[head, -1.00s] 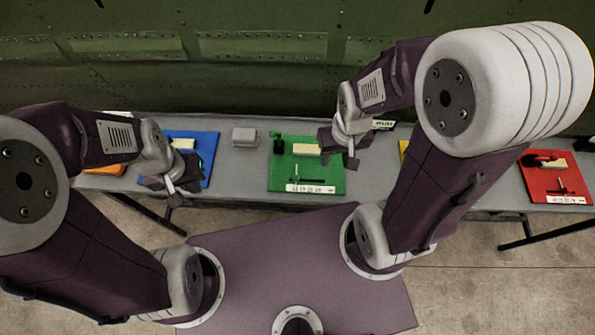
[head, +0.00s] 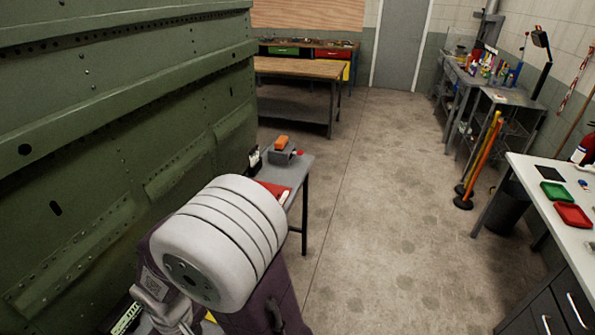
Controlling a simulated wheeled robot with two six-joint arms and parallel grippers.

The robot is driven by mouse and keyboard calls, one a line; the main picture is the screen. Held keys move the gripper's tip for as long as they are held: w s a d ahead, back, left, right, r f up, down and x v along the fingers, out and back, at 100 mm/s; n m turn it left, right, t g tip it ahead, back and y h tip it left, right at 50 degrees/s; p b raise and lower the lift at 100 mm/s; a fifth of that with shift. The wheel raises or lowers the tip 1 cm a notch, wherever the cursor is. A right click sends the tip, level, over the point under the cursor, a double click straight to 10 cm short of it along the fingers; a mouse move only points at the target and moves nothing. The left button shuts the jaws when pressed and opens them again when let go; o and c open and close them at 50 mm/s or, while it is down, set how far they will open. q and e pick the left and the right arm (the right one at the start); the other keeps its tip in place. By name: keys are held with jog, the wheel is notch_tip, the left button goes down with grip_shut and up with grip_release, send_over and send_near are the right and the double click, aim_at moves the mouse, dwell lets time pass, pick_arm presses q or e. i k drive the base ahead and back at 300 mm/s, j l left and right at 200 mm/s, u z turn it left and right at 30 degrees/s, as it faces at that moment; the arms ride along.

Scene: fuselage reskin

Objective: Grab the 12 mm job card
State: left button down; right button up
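I cannot make out a 12 mm job card in this view. A small dark sign with light lettering (head: 124,314) shows at the lower left edge, too small to read. A small black and white item (head: 254,159) stands at the far end of the grey table (head: 300,166), against the green panel; its text is not legible. My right gripper (head: 173,317) is partly in view at the bottom left, beside the dark sign; its fingertips are cut off or hidden. My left gripper is out of view.
A red mat (head: 272,189) and a grey block with an orange item (head: 282,143) are on the table's end. The green fuselage panel (head: 120,130) walls the left. Open floor (head: 375,200) lies ahead. A white-topped bench (head: 545,210) stands right, with orange posts (head: 481,160) beyond.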

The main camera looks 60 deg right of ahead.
aim_at(254, 154)
jog(key=z, duration=1.9)
jog(key=i+l+u, duration=0.25)
jog(key=l, duration=0.2)
jog(key=i+l+u, duration=0.1)
jog(key=l+u, duration=0.15)
jog(key=l, duration=0.25)
jog(key=i+l+u, duration=0.25)
jog(key=l, duration=0.25)
jog(key=l+u, duration=0.2)
jog(key=l, duration=0.3)
jog(key=i+l+u, duration=0.85)
jog(key=l, duration=0.35)
jog(key=i+l+u, duration=0.2)
jog(key=i, duration=0.15)
jog(key=j, duration=0.1)
